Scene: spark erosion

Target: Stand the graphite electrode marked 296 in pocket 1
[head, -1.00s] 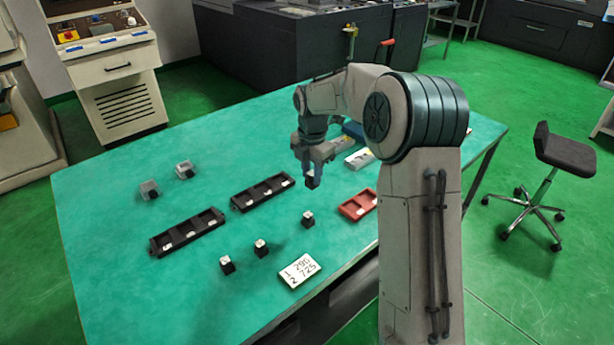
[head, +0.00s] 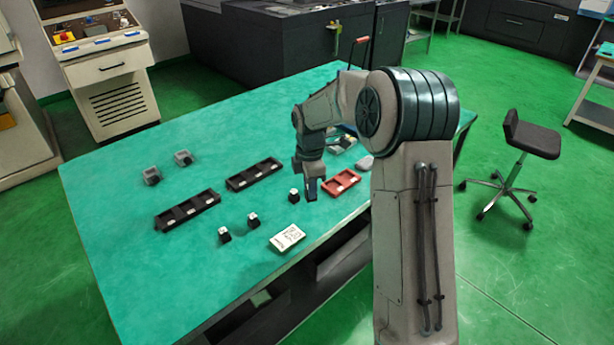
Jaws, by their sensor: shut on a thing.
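My gripper (head: 311,184) points down, shut on a dark block (head: 312,195), likely a graphite electrode, low over the table just left of the red tray. Its marking does not show. Three dark electrodes with pale tops stand on the table: one (head: 294,196) close left of my gripper, one (head: 253,221) and one (head: 224,236) further left. Their numbers are too small to read. Two black pocketed trays (head: 212,197) and (head: 279,168) lie behind them, with small pale labels. Pocket numbers cannot be read.
A red tray (head: 325,184) lies right of my gripper. A white card (head: 287,238) with blurred writing lies near the front edge. Two grey pieces (head: 151,176) and (head: 184,158) stand at the back left. Other items lie behind my arm.

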